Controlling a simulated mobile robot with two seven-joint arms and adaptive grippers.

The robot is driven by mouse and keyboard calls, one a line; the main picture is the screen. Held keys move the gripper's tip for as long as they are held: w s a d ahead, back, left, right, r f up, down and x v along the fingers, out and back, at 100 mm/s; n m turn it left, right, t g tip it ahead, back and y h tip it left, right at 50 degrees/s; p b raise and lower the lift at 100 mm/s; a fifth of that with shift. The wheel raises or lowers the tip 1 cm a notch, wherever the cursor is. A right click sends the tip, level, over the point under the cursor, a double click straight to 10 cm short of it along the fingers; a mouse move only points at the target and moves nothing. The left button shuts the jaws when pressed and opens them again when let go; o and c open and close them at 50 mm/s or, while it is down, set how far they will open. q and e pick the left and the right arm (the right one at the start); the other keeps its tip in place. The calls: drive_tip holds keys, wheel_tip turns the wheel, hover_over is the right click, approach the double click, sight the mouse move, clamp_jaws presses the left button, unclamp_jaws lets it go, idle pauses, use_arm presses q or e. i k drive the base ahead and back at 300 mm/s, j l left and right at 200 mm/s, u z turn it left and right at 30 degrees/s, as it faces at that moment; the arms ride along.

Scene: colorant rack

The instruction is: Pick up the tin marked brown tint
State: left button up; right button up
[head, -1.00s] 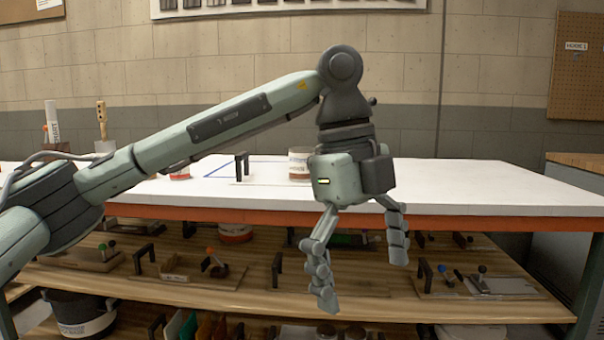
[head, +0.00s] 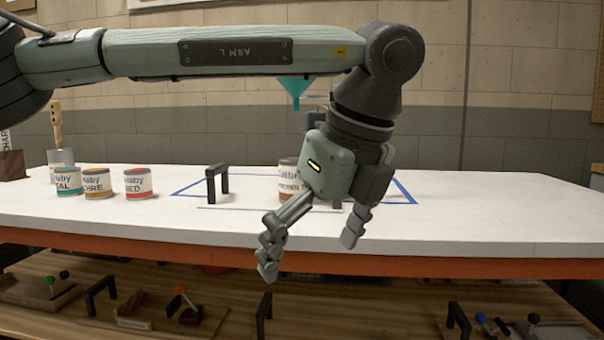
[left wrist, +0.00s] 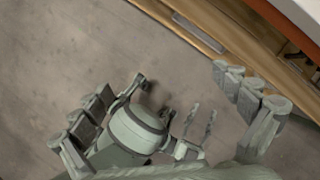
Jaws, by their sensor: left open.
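A tin with a white label and brown lower edge (head: 287,184) stands upright on the white tabletop. Its label is partly hidden by my left gripper, and the readable letters fit "brown tint". My left gripper (head: 310,254) is open and empty, fingers pointing down, in front of the tin and near the table's front edge. It does not touch the tin. In the left wrist view its spread fingers (left wrist: 163,80) have only floor and mint-and-grey machine parts, probably mine, between them. My right gripper cannot be made out.
Teal (head: 68,182), ochre (head: 98,184) and red (head: 139,184) tins stand at the left of the tabletop (head: 480,215). A black handle (head: 217,184) stands left of the brown tin. A teal funnel (head: 295,88) hangs above. The right of the tabletop is clear. The lower shelf (head: 370,315) holds several fixtures.

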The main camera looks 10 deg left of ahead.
sight(289, 184)
drive_tip(key=i, duration=1.15)
